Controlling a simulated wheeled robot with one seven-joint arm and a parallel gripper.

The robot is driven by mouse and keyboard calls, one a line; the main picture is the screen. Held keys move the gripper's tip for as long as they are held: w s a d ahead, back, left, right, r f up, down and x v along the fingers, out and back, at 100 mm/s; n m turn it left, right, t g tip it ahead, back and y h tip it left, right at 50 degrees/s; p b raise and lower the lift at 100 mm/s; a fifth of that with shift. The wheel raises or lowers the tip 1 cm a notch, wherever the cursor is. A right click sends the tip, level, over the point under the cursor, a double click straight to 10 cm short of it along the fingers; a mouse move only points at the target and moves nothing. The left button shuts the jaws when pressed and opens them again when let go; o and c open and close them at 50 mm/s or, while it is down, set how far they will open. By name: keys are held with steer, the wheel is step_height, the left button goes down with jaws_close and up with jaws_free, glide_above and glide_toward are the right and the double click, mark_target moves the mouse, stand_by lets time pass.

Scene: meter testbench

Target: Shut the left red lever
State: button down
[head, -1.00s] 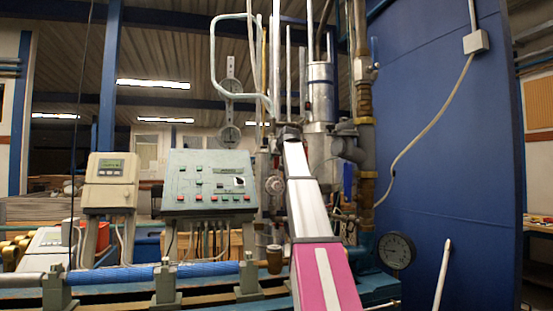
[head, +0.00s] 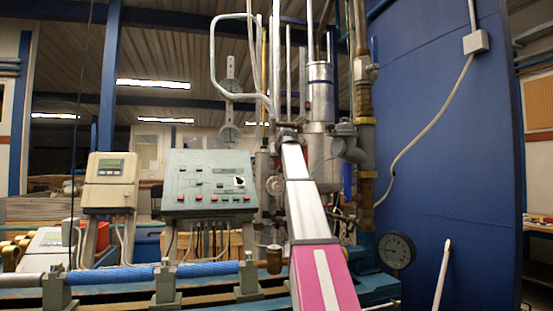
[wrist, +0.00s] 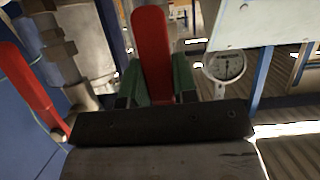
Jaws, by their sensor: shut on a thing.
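A red lever (wrist: 151,45) stands in the middle of the wrist view, between the green fingers of my gripper (wrist: 160,84). The fingers press on it from both sides, so my gripper is shut on it. A second red lever (wrist: 32,85) is at the left of the wrist view, apart from my gripper. The wrist view looks upside down, so the held lever is the left one as seen from the head. In the head view my arm reaches up to the pipework, and the held lever cannot be made out there.
Vertical pipes and a metal cylinder (head: 320,95) stand close around my arm's end. A control box (head: 209,184) and a small meter (head: 110,182) are to the left.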

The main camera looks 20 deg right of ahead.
steer(key=d+r+n+t+h, duration=0.1)
steer(key=d+r+n+h, duration=0.2)
steer(key=n, duration=0.7)
steer(key=shift+d+r+t+h, duration=0.4)
steer(key=shift+d+h, duration=0.8)
steer(key=shift+h, duration=0.1)
steer(key=shift+r, duration=0.1)
steer(key=c, duration=0.9)
jaws_free()
steer(key=shift+s, duration=0.1)
steer(key=v, duration=1)
steer(key=shift+s+a, duration=0.2)
steer(key=shift+s, duration=0.05)
